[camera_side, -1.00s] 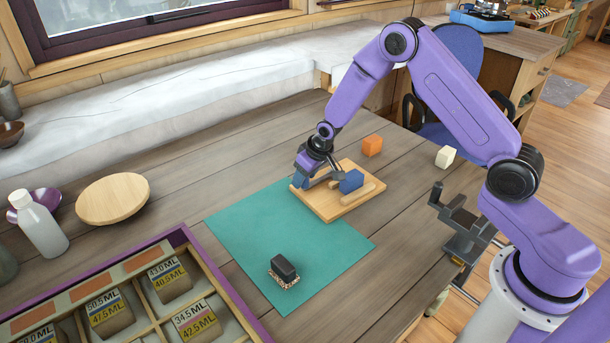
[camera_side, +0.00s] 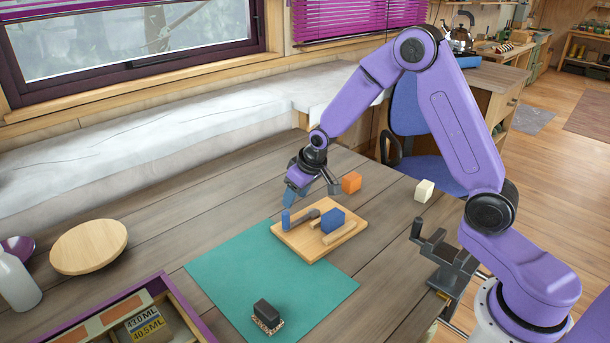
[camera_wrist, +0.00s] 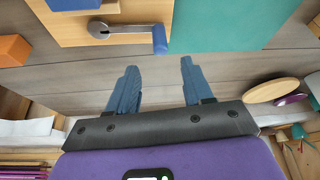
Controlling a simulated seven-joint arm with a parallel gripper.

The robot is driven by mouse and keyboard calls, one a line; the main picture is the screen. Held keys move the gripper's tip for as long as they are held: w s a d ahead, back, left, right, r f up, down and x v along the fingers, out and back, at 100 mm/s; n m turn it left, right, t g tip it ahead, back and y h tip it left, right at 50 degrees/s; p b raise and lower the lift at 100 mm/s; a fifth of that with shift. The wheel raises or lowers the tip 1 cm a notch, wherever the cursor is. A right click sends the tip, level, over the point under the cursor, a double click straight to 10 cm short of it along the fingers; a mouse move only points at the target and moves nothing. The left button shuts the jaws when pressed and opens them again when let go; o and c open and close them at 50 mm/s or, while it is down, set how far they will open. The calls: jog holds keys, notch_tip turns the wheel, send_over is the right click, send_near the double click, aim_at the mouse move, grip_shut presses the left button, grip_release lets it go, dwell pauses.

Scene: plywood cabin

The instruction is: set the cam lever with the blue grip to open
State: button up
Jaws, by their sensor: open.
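The cam lever is mounted on a wooden board (camera_side: 290,238). Its grey arm (camera_side: 306,215) runs from a round pivot to an upright blue grip (camera_side: 286,219) near the board's left edge. In the wrist view, the lever arm (camera_wrist: 125,28) points right from the pivot and the blue grip (camera_wrist: 159,40) is at its right end. My gripper (camera_side: 311,193) is open and empty, above and behind the board's far edge. In the wrist view, the blue grip lies just beyond the gap between my fingertips (camera_wrist: 160,66), apart from both fingers.
A blue block (camera_side: 333,220) and a pale wooden bar (camera_side: 340,236) are on the board beside the lever. An orange block (camera_side: 351,182) and a white block (camera_side: 424,190) stand behind. A teal mat (camera_side: 235,280) bears a dark brush (camera_side: 267,314). A divided tray (camera_side: 180,305) is front left.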

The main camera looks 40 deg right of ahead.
jog(key=v, duration=0.7)
jog(key=shift+r, duration=0.15)
jog(key=shift+s+a, duration=0.1)
jog(key=shift+s, duration=0.1)
jog(key=s+a+r+n+g, duration=0.2)
jog(key=s+a+n, duration=0.15)
jog(key=s, duration=0.85)
jog(key=s+a+r+n+g, duration=0.1)
jog(key=s+a+r+n, duration=0.2)
jog(key=s, duration=0.9)
jog(key=s+d+f+n+g, duration=0.1)
jog(key=s+d+n, duration=0.2)
jog(key=s, duration=0.8)
jog(key=shift+d+n, duration=0.25)
jog(key=shift+n, duration=0.4)
